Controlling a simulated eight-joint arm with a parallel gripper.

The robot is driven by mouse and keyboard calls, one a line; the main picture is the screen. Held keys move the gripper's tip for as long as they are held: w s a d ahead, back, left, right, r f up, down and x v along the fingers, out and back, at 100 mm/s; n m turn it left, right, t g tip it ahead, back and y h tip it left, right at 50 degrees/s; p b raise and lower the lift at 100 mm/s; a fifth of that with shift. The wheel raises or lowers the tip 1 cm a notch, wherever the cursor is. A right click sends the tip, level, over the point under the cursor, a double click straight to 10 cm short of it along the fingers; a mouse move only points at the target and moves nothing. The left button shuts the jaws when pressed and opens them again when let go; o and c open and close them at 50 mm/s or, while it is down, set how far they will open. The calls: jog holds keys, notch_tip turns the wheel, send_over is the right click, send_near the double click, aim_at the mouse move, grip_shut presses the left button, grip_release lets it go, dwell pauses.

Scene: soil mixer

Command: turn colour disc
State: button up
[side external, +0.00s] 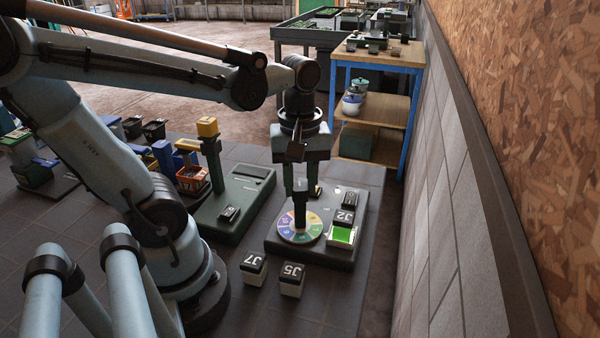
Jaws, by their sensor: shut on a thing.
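The colour disc (288,232) is a round wheel of coloured wedges, lying flat on a dark base plate (275,250) right of the middle in the side external view. My gripper (300,212) points straight down over the disc with its fingers at the disc's centre. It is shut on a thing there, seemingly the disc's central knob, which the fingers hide. A bright green square (342,235) in a pale frame sits on the base just right of the disc.
A block marked J2 (343,217) stands on the base. Blocks marked J7 (253,266) and J5 (291,279) stand in front. A green device (236,205) with a yellow-topped post is left. A wall (450,210) runs along the right, and a wooden table (380,55) stands behind.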

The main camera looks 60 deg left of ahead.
jog(key=shift+n, duration=0.6)
jog(key=o, duration=1.1)
jog(key=shift+c, duration=0.2)
notch_tip(320, 180, up, 12)
jog(key=w+d+f+m+t, duration=0.1)
jog(key=w+f+m+t, duration=0.1)
jog(key=f+m, duration=0.3)
jog(key=w+d+f+m+t, duration=0.2)
jog(key=f+m+t, duration=0.3)
jog(key=m, duration=0.5)
jog(key=shift+w+d+f, duration=0.15)
jog(key=shift+w+f, duration=0.1)
jog(key=shift+w, duration=0.05)
